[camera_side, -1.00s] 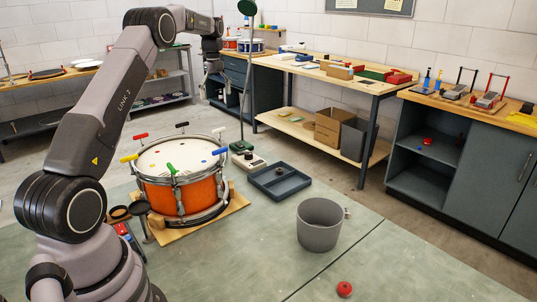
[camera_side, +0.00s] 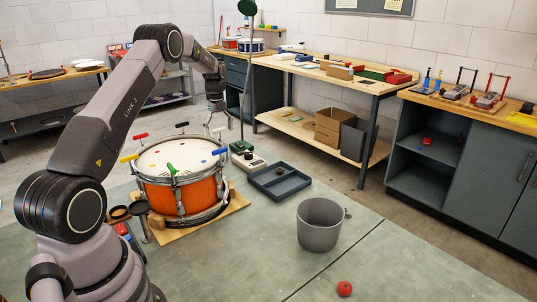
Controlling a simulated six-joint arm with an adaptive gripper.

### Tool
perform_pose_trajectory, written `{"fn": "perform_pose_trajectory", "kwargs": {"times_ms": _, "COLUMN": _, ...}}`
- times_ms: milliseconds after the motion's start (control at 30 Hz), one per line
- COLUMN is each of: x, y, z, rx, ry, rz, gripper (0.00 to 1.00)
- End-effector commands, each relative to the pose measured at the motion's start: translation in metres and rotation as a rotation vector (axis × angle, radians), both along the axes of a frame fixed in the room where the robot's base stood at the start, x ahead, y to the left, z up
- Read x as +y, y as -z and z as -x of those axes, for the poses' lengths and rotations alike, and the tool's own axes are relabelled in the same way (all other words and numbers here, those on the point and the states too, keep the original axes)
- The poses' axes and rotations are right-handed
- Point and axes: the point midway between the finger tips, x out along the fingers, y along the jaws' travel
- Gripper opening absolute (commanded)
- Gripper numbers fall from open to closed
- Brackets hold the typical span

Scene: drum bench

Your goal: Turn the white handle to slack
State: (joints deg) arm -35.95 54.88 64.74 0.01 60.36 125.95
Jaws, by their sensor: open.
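The orange drum (camera_side: 184,194) stands on a wooden board with colored T-handles around its rim. The white handle (camera_side: 218,130) is at the drum's back right, small and partly lost against my fingers. My gripper (camera_side: 216,124) is open, pointing down at the white handle, with its fingers spread near it. I cannot tell if they touch it. Red (camera_side: 140,135), black (camera_side: 182,125), yellow (camera_side: 129,158), green (camera_side: 171,168) and blue (camera_side: 220,151) handles sit around the rim.
A green lamp (camera_side: 247,8) on a thin pole stands just right of my gripper. A dark tray (camera_side: 279,182), a grey bucket (camera_side: 319,226) and a red knob (camera_side: 344,289) are on the green bench.

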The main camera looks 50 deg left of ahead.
Motion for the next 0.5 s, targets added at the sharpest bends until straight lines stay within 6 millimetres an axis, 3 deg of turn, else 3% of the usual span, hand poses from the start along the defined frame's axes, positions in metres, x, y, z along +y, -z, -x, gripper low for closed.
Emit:
{"fn": "perform_pose_trajectory", "kwargs": {"times_ms": 67, "x": 0.0, "y": -0.0001, "z": 0.0, "rx": 0.0, "ry": 0.0, "rz": 0.0, "gripper": 0.77}}
{"fn": "perform_pose_trajectory", "kwargs": {"times_ms": 500, "x": 0.0, "y": -0.0003, "z": 0.0, "rx": 0.0, "ry": 0.0, "rz": 0.0, "gripper": 0.2}}
